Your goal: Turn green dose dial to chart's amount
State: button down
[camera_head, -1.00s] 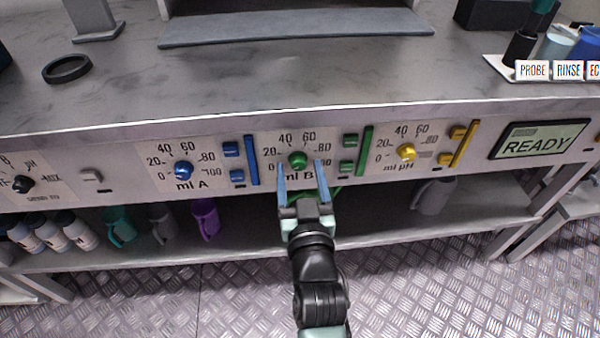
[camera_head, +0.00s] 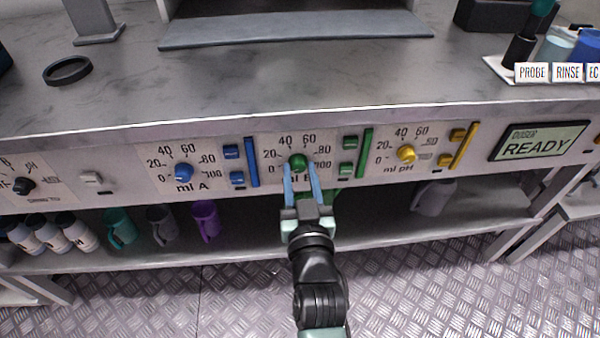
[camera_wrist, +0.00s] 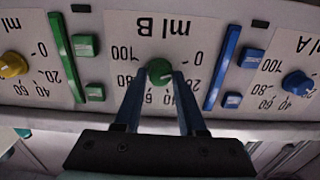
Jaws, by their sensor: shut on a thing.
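The green dose dial (camera_head: 298,162) sits on the front panel, on a white plate marked "ml B" with a scale from 0 to 100. My gripper (camera_head: 301,168) reaches up to it with its two blue fingers on either side of the knob, shut on it. In the wrist view the picture is upside down, and the green dial (camera_wrist: 160,72) lies between the fingertips of my gripper (camera_wrist: 161,84). A pale pointer mark shows on the knob there, but its exact reading is too small to tell. The chart is not seen in these frames.
A blue dial (camera_head: 183,172) marked "ml A" is to the left and a yellow dial (camera_head: 406,153) marked "ml pH" to the right. Green buttons (camera_head: 348,156) and a green bar are just right of the green dial. A display (camera_head: 541,143) reads "READY". Mugs and bottles stand on the lower shelf.

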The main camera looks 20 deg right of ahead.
jog(key=m+p, duration=0.2)
jog(key=m, duration=0.2)
jog(key=shift+r+p, duration=0.1)
jog(key=shift+p, duration=0.2)
jog(key=shift+m+p, duration=0.8)
jog(key=shift+m, duration=1.4)
jog(key=c, duration=0.5)
grip_release()
jog(key=v, duration=1.3)
jog(key=shift+p, duration=0.45)
